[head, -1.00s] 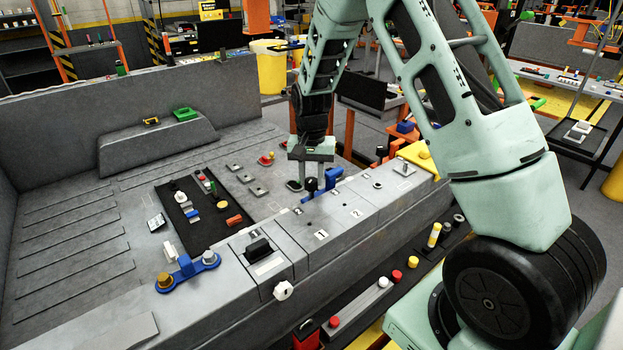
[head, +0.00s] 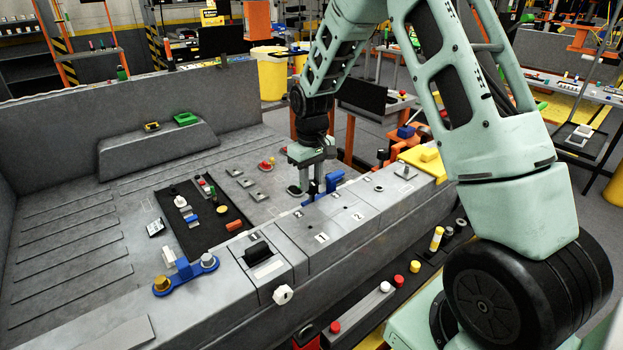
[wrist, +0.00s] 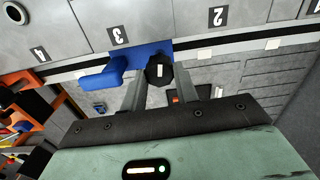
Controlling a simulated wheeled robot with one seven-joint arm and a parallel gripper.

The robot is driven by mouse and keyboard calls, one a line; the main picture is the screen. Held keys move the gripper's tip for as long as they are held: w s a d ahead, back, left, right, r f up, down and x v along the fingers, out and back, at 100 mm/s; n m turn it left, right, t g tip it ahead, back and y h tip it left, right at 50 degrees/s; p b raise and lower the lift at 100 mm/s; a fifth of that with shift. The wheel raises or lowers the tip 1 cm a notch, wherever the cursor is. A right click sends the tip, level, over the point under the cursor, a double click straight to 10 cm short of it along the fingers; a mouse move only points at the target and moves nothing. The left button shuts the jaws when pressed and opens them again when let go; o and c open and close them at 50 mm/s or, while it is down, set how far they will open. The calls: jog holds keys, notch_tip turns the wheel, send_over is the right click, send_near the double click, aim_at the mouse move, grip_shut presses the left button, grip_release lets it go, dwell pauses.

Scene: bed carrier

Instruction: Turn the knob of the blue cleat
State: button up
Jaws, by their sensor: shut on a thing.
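The blue cleat (head: 334,180) is on the grey raised ledge of the bed, beside the label 3. In the wrist view the blue cleat (wrist: 103,77) has a lever-like arm to the left and a dark, many-sided knob (wrist: 160,72) with a white mark. My gripper (head: 314,183) points down at this cleat. In the wrist view my gripper (wrist: 161,85) has one finger on each side of the knob and is shut on it. The fingers hide part of the knob's sides.
Another blue piece (head: 186,270) with gold and grey knobs sits at the near left of the ledge. A black mat (head: 215,237) with small parts lies on the bed floor. A yellow block (head: 428,158) stands at the ledge's right end.

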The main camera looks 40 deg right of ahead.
aim_at(312, 183)
jog(key=shift+n, duration=0.4)
jog(key=o, duration=1)
notch_tip(312, 183, up, 18)
jog(key=b, duration=0.3)
jog(key=shift+f, duration=0.25)
